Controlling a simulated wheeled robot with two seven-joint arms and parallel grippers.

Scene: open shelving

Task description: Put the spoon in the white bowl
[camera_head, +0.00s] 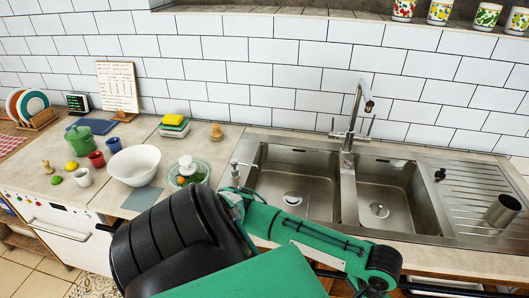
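The white bowl (143,152) stands upright on the counter, left of the sink. Its inside looks empty from this angle. I cannot make out a spoon anywhere in this view. Parts of my green and black arm fill the lower middle, in front of the counter edge and the sink's near side. I see no fingertips of either gripper, so neither gripper's place relative to the bowl can be told.
A double sink (345,156) with a tall faucet (350,125) is at centre right. A metal cup (502,211) stands on the drainboard.

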